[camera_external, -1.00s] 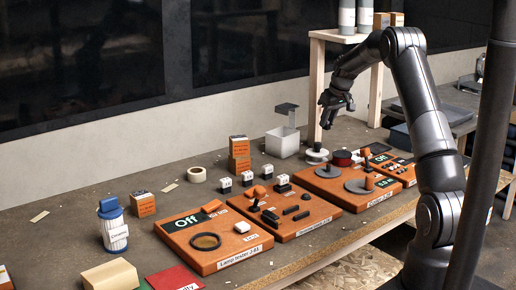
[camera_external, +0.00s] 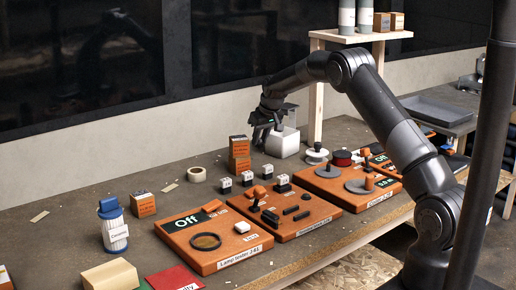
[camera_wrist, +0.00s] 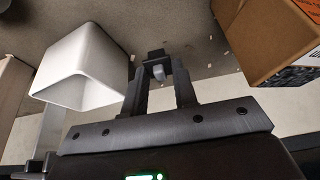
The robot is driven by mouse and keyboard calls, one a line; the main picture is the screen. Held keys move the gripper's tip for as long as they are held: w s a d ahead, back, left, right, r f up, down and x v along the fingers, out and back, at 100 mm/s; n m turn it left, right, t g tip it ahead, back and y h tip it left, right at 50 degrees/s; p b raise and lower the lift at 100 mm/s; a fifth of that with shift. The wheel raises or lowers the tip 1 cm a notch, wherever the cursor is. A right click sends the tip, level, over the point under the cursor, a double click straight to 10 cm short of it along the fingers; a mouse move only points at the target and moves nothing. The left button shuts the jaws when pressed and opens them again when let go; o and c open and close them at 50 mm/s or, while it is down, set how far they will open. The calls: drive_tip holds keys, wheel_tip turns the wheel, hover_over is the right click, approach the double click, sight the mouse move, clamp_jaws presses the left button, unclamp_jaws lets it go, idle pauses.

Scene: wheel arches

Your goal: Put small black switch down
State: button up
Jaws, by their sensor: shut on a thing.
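The small black switch (camera_wrist: 157,60) shows in the wrist view as a dark piece with a grey nub, between my fingertips. My gripper (camera_wrist: 159,74) is shut on it. In the external view my gripper (camera_external: 264,134) points down above the table (camera_external: 165,160), just left of the white bin and right of the stacked boxes. The switch is too small and dark to make out there. The wrist view shows speckled table surface beyond the fingertips.
The white bin (camera_wrist: 82,68) is left of my fingers in the wrist view; a brown box (camera_wrist: 265,38) is right. In the external view, the bin (camera_external: 284,145), stacked boxes (camera_external: 239,148) and a tape roll (camera_external: 196,174) stand behind orange tester panels (camera_external: 285,232).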

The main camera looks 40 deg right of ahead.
sight(258, 145)
drive_tip(key=shift+w+a+f, duration=0.4)
drive_tip(key=shift+w+a, duration=0.05)
drive_tip(key=shift+a, duration=0.1)
drive_tip(key=shift+f, duration=2)
drive_tip(key=shift+f, duration=0.1)
drive_tip(key=o, duration=0.9)
drive_tip(key=shift+o, duration=0.2)
